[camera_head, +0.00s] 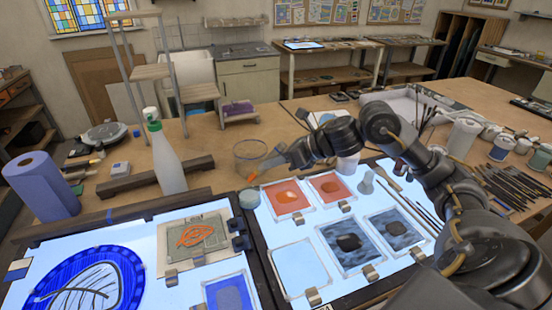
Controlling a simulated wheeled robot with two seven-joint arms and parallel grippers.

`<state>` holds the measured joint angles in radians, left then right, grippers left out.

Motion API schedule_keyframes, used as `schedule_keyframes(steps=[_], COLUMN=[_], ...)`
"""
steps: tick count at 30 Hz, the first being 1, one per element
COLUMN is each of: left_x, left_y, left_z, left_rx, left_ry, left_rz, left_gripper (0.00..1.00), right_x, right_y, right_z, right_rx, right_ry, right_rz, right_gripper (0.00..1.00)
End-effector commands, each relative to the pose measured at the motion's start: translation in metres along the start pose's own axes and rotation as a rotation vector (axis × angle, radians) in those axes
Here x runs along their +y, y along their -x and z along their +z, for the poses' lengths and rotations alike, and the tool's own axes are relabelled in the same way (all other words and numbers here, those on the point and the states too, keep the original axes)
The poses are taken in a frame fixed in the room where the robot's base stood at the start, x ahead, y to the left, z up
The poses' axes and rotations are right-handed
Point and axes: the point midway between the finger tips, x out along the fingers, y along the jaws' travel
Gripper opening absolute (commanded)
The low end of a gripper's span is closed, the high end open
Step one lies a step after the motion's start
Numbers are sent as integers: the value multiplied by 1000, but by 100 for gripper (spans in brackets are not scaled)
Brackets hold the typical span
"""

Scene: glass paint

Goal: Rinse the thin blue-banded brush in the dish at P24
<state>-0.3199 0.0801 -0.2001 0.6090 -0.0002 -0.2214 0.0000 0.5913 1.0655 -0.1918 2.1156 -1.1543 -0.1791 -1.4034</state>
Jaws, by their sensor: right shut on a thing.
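My right gripper (276,160) reaches in from the right and is shut on a thin brush (255,174). Only a little of the brush shows, with an orange tip low and to the left of the fingers and a bit of blue near them. A clear glass dish (244,150) stands on the table just left of and behind the gripper. The brush tip overlaps the dish's lower right side in the picture; I cannot tell whether it is inside or in front. No P24 label is readable. My left gripper is not in view.
Two lit panels carry orange and grey glass tiles (287,197) and a blue round piece (88,282). Jars (463,137) and many brushes (505,185) lie at right. Bare table lies behind the dish.

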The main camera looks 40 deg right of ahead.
Motion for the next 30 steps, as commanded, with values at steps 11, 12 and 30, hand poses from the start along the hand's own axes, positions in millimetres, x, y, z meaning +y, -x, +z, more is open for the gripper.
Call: schedule_keyframes(steps=[11,12,30], left_x=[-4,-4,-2], left_y=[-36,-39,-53], left_z=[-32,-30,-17], left_rx=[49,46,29], left_ry=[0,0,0], left_rz=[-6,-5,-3], left_gripper=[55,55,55], right_x=[-8,-8,-7], right_y=[-26,-31,-55], right_z=[-38,-40,-46], right_rx=[-2,-2,-1], right_ry=[-2,-1,0], right_rz=[-1,0,-2], right_gripper=[0,0,0])
